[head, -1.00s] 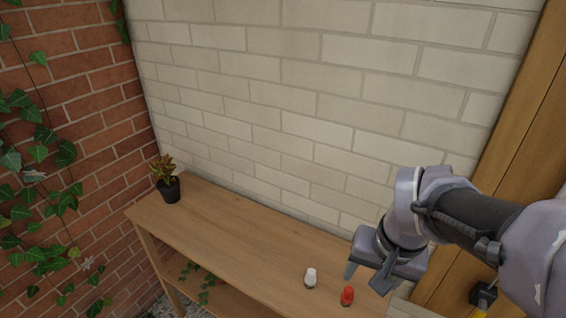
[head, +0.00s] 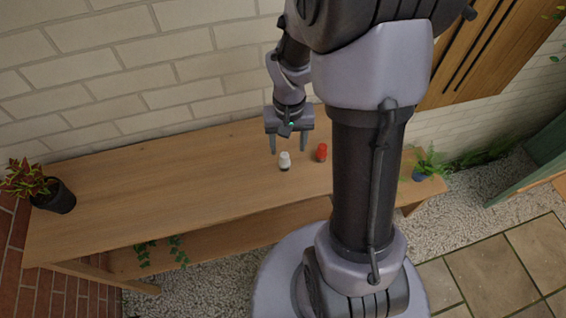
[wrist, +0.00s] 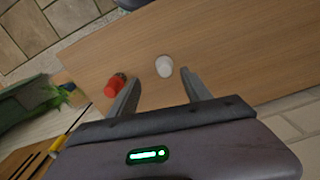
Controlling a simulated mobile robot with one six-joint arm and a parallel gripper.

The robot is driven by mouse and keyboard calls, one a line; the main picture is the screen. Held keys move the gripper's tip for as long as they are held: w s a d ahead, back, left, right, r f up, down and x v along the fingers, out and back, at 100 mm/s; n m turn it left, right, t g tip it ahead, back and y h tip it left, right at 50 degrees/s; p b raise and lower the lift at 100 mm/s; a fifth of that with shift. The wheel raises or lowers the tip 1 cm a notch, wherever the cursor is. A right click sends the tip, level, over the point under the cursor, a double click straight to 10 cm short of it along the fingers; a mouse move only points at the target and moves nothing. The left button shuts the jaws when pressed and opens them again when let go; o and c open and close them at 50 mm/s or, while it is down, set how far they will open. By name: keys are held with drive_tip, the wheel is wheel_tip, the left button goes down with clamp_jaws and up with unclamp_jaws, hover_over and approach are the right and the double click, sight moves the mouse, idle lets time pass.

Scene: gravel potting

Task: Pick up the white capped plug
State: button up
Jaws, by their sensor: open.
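The white capped plug (head: 285,160) stands upright on the wooden bench top, left of a red capped plug (head: 321,152) in the head view. In the wrist view the white plug (wrist: 164,66) shows ahead of my gripper, between the lines of the two fingers, and the red plug (wrist: 114,86) lies beside the left finger. My gripper (head: 289,152) is open and empty, with its fingers pointing down near the plugs. In the wrist view the gripper (wrist: 165,88) shows a wide gap between its fingers. I cannot tell its exact height above the bench.
The wooden bench (head: 160,180) runs along a pale brick wall, with its middle clear. A dark pot with a reddish plant (head: 56,196) stands at its left end. A small potted green plant (head: 424,170) stands at its right end. My arm column hides part of the bench.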

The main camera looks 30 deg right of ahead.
sight(284, 155)
drive_tip(key=f+b, duration=0.1)
drive_tip(key=f, duration=0.1)
drive_tip(key=f+b, duration=0.1)
drive_tip(key=f, duration=0.1)
drive_tip(key=a+f+b, duration=0.1)
drive_tip(key=f, duration=0.1)
drive_tip(key=shift+r, duration=0.2)
drive_tip(key=shift+c, duration=0.3)
clamp_jaws()
